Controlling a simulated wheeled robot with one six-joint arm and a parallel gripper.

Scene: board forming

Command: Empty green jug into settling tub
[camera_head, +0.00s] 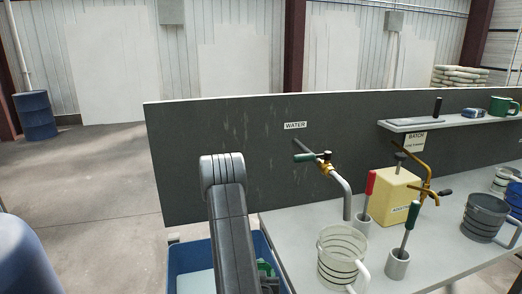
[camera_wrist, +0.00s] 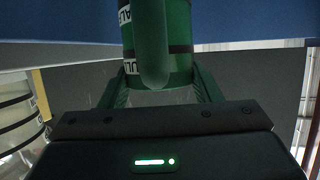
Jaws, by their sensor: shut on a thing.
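The green jug (camera_wrist: 180,65) shows in the wrist view with black bands and partly visible white lettering. My gripper (camera_wrist: 161,88) is shut on it, with the fingers on either side and the jug's handle facing the camera. In the head view a small part of the green jug (camera_head: 264,267) shows beside my arm, over or in the blue tub (camera_head: 189,252) at the bottom. The tub holds something pale. A blue wall, apparently the tub, also spans the top of the wrist view (camera_wrist: 255,22). The jug's mouth, contents and exact tilt are hidden.
Right of the tub, a bench holds a clear banded jug (camera_head: 341,262), a water tap (camera_head: 340,183), a yellow box (camera_head: 394,196), handled tools in cups and a grey jug (camera_head: 484,217). A green mug (camera_head: 502,106) is on the shelf. A dark panel (camera_head: 240,140) stands behind.

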